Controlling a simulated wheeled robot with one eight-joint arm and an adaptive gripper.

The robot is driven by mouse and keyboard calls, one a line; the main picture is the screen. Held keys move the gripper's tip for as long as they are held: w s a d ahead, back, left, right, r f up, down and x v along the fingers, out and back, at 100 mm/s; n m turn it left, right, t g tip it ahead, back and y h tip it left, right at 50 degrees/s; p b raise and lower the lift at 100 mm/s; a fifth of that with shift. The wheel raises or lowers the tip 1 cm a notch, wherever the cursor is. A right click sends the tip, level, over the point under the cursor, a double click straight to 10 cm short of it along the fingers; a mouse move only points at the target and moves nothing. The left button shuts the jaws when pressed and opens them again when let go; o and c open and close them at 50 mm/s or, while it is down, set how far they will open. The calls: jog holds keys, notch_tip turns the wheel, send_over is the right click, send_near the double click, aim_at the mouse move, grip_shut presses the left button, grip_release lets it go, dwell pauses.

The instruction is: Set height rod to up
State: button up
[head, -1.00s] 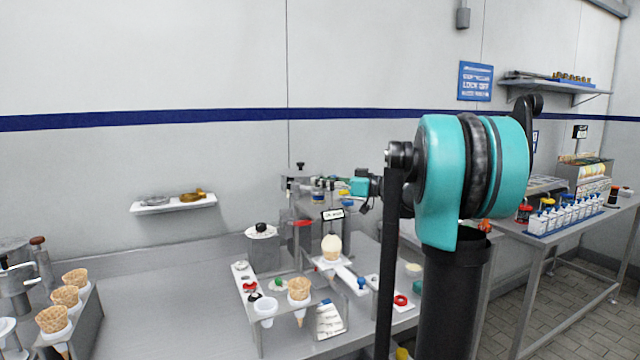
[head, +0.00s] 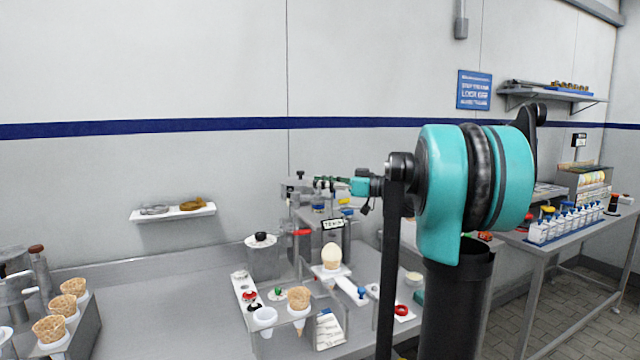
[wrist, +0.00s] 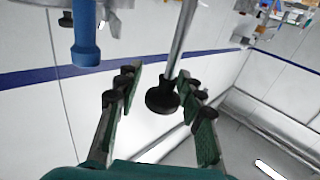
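A metal rod (wrist: 179,50) with a black round knob (wrist: 162,97) shows in the wrist view between the fingers of my gripper (wrist: 160,80). The fingers have green pads, stand well apart on both sides of the rod, and do not appear to touch it. In the head view my gripper (head: 334,183) is at the top of the machine behind the cone stand. A black knob (head: 300,174) sticks up there near its fingertips; I cannot tell if it is the same knob. My arm hides part of the machine's right side.
A blue handle (wrist: 86,40) hangs beside the fingers in the wrist view. A cone stand (head: 291,312) with cones is in front of the machine. Another cone rack (head: 82,318) is at the left. The counter between them is clear. A wall shelf (head: 172,213) holds small items.

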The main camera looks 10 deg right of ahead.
jog(key=v, duration=1.2)
